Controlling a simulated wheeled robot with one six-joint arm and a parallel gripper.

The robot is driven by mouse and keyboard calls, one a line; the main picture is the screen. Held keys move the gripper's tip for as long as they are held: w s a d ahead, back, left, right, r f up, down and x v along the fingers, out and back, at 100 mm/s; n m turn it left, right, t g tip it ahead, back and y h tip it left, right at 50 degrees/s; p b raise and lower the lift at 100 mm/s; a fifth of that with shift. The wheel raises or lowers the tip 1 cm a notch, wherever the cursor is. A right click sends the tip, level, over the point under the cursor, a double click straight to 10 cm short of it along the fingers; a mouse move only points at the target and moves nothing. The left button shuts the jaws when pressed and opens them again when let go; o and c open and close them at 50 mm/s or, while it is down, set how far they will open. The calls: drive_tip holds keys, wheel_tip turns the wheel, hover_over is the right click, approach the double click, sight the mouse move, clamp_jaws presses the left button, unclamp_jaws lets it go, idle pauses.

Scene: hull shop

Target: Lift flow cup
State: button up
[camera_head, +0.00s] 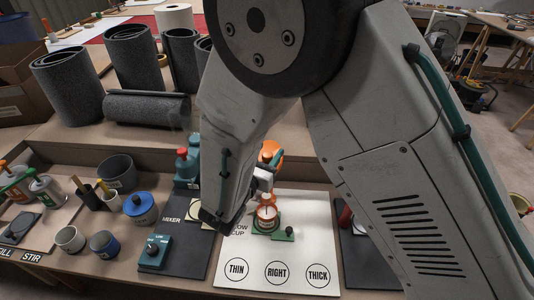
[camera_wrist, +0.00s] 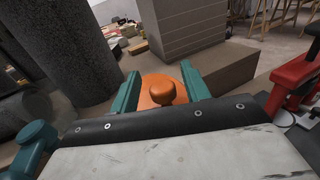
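On the white flow cup card, a small pale cup with orange-red bands (camera_head: 267,213) stands in a green stand (camera_head: 284,234) with a dark knob. It appears to be the flow cup. My gripper (camera_head: 272,160) is above and behind it, mostly hidden by my arm. In the wrist view my two teal fingers (camera_wrist: 160,90) are apart, one on each side of an orange thing with a round knob (camera_wrist: 160,91). The orange thing also shows past my arm in the head view (camera_head: 271,150). I cannot tell whether the fingers touch it.
The white card (camera_head: 305,255) has THIN, RIGHT and THICK circles. The mixer's teal control box (camera_head: 154,252) is left of it. A blue-lidded pot (camera_head: 140,207) and several cups stand farther left. Dark foam rolls (camera_head: 68,86) stand on the raised shelf behind.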

drive_tip(key=v, duration=0.7)
drive_tip(key=shift+s+a, duration=0.15)
drive_tip(key=shift+s, duration=0.2)
drive_tip(key=s+d+r+m+g+h, duration=0.1)
drive_tip(key=s+d+r+m+g, duration=0.15)
drive_tip(key=d+m+g, duration=0.35)
drive_tip(key=s+d+r+m+g+h, duration=0.1)
drive_tip(key=s+d+r+m+g, duration=0.1)
drive_tip(key=s+d+m+g, duration=0.45)
drive_tip(key=s+d+r+m+g+h, duration=0.1)
drive_tip(key=d+r+m+g, duration=0.2)
drive_tip(key=d, duration=0.6)
drive_tip(key=s+d+r+m+y, duration=0.9)
drive_tip(key=d+r+m+y, duration=0.1)
drive_tip(key=m, duration=0.5)
drive_tip(key=shift+s+d+r, duration=0.35)
drive_tip(key=shift+s+d, duration=0.05)
drive_tip(key=shift+d, duration=0.2)
